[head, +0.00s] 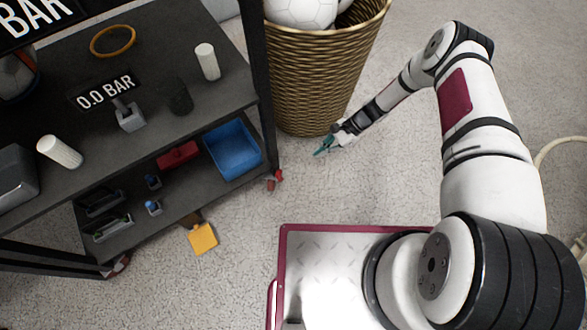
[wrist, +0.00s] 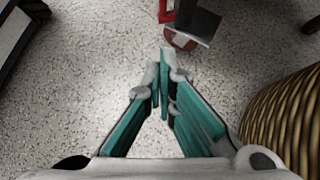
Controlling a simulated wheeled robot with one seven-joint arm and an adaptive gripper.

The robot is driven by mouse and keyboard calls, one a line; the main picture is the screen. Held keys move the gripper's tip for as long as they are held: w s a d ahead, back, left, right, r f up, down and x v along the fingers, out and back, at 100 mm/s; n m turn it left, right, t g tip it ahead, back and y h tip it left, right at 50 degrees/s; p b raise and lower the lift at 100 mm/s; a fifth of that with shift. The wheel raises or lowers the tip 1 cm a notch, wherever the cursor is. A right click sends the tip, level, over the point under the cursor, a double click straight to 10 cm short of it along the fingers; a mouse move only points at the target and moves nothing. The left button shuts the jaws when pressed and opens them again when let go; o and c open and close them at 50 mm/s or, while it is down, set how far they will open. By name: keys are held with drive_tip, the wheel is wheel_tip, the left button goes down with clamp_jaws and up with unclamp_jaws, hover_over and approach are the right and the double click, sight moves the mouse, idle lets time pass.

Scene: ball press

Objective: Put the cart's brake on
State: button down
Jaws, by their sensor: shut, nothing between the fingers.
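The cart (head: 165,150) is a black shelved frame at the left of the head view. A caster (head: 273,180) with red parts stands under its near right corner. In the wrist view a caster (wrist: 183,38) with a red part and a dark grey plate shows ahead of the fingertips. A yellow plate (head: 203,239) sticks out low from the cart's front edge. I cannot tell from these views which part is the brake or how it is set. My gripper (head: 325,148) is low over the floor, right of the caster and apart from it. Its teal fingers (wrist: 163,62) are closed and empty.
A woven gold basket (head: 310,90) with white balls stands close beside my gripper and fills the wrist view's right edge. The cart holds a blue bin (head: 233,149), a red object (head: 178,154) and white cylinders.

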sight(280, 175)
drive_tip(key=a+r+b+x, duration=0.2)
drive_tip(key=b+x, duration=0.1)
drive_tip(key=x, duration=0.9)
drive_tip(key=shift+s+a+f, duration=0.25)
drive_tip(key=shift+s, duration=0.2)
drive_tip(key=shift+a+r, duration=0.1)
